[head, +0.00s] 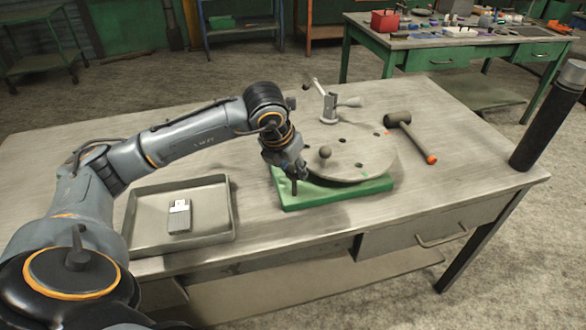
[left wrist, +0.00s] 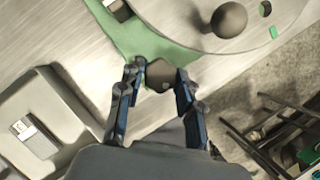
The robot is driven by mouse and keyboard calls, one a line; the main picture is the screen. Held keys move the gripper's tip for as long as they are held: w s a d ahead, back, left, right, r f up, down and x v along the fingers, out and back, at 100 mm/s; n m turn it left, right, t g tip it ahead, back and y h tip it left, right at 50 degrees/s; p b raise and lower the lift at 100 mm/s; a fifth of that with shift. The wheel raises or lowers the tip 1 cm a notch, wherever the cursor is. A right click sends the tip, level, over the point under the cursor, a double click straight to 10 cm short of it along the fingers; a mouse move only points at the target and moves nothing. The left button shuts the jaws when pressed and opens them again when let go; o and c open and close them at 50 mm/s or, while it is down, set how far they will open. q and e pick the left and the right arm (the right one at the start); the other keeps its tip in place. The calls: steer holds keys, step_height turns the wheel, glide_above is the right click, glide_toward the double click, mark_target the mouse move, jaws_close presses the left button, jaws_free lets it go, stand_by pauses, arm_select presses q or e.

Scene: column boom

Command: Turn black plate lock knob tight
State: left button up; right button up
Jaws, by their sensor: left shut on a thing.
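A round grey plate (head: 350,165) lies on a green base (head: 335,195) on the workbench. A dark knob (left wrist: 160,76) sits at the near left corner of the green base, beside the plate. My left gripper (head: 296,176) reaches down to this corner from above and mostly hides the knob in the head view. In the left wrist view, the two fingers of the left gripper (left wrist: 161,72) are on either side of the knob, shut on it. My right gripper is not in view.
A mallet (head: 412,138) lies to the right. A grey tray (head: 228,215) with a small device (head: 179,216) stands left.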

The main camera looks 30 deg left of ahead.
arm_select(q)
steer(key=m+h+b, duration=0.1)
steer(key=m+b, duration=0.1)
steer(key=m, duration=0.1)
steer(key=shift+a+f+b, duration=0.15)
steer(key=shift+b, duration=0.15)
steer(key=m+h+b, duration=0.1)
steer(key=m, duration=0.2)
steer(key=shift+w+m, duration=0.1)
steer(key=shift+m, duration=0.2)
steer(key=m, duration=0.1)
steer(key=m+g+h, duration=0.1)
steer(key=m, duration=0.2)
steer(key=shift+w+a+r+m+g+h+b, duration=0.1)
steer(key=shift+r+m+g+h+b, duration=0.2)
steer(key=shift+g+h+b, duration=0.1)
steer(key=m+g, duration=0.1)
steer(key=m, duration=0.2)
steer(key=m+g, duration=0.1)
steer(key=m, duration=0.2)
steer(key=shift+w+f+h, duration=0.1)
steer(key=shift+w+h, duration=0.05)
steer(key=shift+h, duration=0.15)
steer(key=o, duration=1.1)
steer(key=shift+o, duration=0.2)
